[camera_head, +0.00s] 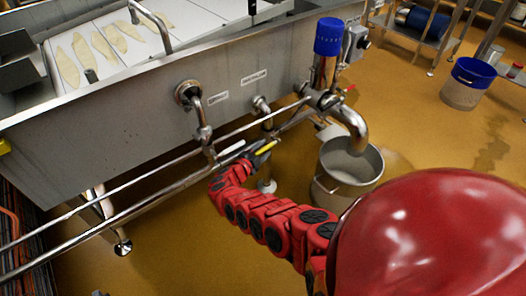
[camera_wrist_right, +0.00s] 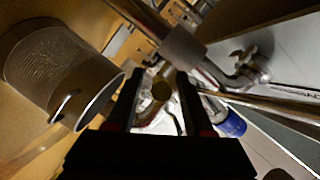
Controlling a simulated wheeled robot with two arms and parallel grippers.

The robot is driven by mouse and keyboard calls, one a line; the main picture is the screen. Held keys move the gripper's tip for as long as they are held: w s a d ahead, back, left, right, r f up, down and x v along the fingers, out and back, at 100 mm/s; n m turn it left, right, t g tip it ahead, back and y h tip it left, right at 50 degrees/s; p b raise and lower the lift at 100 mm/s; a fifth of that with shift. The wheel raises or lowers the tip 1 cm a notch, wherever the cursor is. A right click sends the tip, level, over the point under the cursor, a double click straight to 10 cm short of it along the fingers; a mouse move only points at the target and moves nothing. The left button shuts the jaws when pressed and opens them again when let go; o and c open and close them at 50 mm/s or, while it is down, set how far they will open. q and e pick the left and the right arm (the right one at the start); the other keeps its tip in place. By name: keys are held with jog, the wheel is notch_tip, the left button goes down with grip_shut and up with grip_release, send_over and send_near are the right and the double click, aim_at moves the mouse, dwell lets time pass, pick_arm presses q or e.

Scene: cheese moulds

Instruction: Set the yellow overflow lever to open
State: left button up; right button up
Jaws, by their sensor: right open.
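The yellow lever (camera_head: 266,147) sits low in front of the tank, beside the pipes under its front wall. It points up and to the right. My right gripper (camera_head: 258,158) is right at the lever and is open. Whether the fingers touch it or stand around it I cannot tell. In the right wrist view the two dark fingers (camera_wrist_right: 161,100) are apart, with a small brownish round shape between them that I cannot identify for sure. My left gripper is out of view.
The steel tank (camera_head: 120,140) fills the left, with pipes along its front. A blue-topped valve (camera_head: 328,38) rises at its right corner. A steel bucket (camera_head: 325,187) stands below the bent outlet, right of my gripper. A blue-rimmed bucket (camera_head: 462,93) stands farther off.

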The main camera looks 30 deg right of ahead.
grip_shut()
dwell(1.4)
